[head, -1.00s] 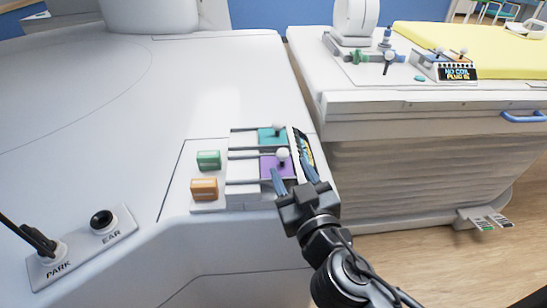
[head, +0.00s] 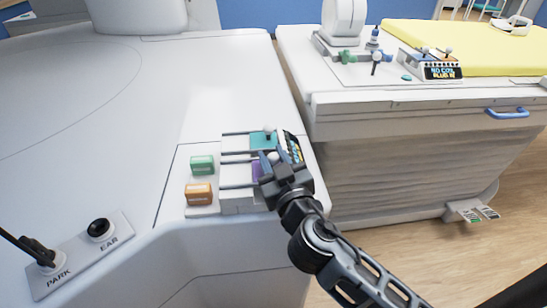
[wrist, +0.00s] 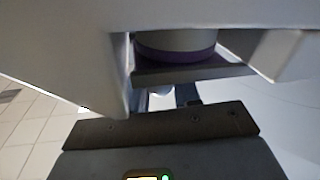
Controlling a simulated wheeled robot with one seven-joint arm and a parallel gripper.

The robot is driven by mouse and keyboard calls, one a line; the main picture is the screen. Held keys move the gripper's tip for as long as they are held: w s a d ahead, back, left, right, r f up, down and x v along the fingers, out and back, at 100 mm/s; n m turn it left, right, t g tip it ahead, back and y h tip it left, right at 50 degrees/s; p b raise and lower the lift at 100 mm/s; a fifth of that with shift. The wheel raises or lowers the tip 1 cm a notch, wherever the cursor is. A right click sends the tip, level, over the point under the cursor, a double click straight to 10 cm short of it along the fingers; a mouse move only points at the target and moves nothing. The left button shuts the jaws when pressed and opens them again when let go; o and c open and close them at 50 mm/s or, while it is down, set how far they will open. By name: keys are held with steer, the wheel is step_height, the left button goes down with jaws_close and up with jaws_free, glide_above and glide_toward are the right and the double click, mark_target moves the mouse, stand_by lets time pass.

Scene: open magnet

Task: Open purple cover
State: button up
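The purple cover (head: 256,171) lies on the white control panel, just in front of the teal cover (head: 263,139). It has a white ball knob (head: 274,157). My gripper (head: 273,158) is over the purple cover, with a finger on each side of the knob. The fingers look apart, and I cannot see contact. My gripper hides much of the cover's right part. In the wrist view the fingers (wrist: 168,96) show with a pale rounded piece, probably the knob, between them. A purple-edged round part (wrist: 178,52) is above them, partly hidden by pale surfaces.
A green block (head: 202,165) and an orange block (head: 199,194) sit left of the covers. A small display (head: 293,147) is at the right. The bench with yellow padding (head: 470,45) stands beyond a gap on the right.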

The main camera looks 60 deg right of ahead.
mark_target(243, 174)
jaws_close()
steer(key=w+a+b, duration=0.1)
steer(key=w, duration=0.1)
steer(key=w+a+b, duration=0.2)
steer(key=shift+w+a+f, duration=0.2)
steer(key=shift+a, duration=0.05)
steer(key=shift+w+a+r+b, duration=0.15)
steer(key=shift+w+a+b, duration=0.2)
steer(key=shift+w, duration=0.05)
steer(key=shift+o, duration=2.1)
jaws_free()
